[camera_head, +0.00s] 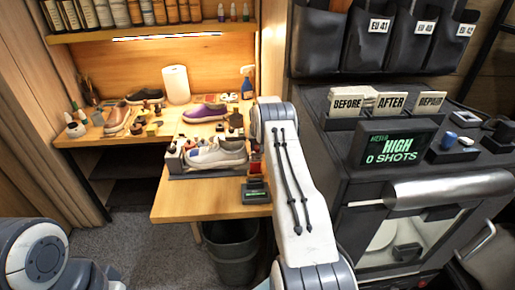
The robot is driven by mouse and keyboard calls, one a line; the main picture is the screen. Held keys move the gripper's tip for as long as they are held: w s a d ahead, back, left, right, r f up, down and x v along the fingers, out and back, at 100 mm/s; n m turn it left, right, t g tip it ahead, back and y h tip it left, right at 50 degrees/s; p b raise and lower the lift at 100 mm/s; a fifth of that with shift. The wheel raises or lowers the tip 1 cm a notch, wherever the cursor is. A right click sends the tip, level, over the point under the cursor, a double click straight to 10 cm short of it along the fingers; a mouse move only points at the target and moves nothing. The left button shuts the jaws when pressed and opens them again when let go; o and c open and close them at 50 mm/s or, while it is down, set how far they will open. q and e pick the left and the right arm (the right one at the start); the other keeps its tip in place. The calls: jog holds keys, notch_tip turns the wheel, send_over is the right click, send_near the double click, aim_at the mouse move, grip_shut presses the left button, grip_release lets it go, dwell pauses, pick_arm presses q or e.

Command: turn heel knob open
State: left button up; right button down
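A light grey and white sneaker (217,153) sits in a grey holder (205,172) near the front of the wooden bench. Small light blocks stand at its left end. The heel knob cannot be picked out clearly; small red parts (255,162) show just right of the shoe, partly beside my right arm. My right arm reaches up from the bottom over the bench's right side. Dark parts that look like my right gripper (236,124) are small, beyond the shoe; whether the fingers are open or shut cannot be told. Only a link of my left arm shows at lower left.
A purple shoe (205,112), a brown shoe (117,118), a paper roll (176,84) and several small items stand behind. A small dark device (256,191) lies at the bench's front right. A bin (232,250) stands below. A dark cabinet (420,150) fills the right.

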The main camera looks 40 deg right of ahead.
jog(key=shift+f+n+y+b, duration=0.1)
jog(key=shift+n+y+b, duration=0.5)
jog(key=shift+n+b, duration=0.7)
jog(key=shift+n, duration=0.6)
jog(key=shift+t, duration=0.3)
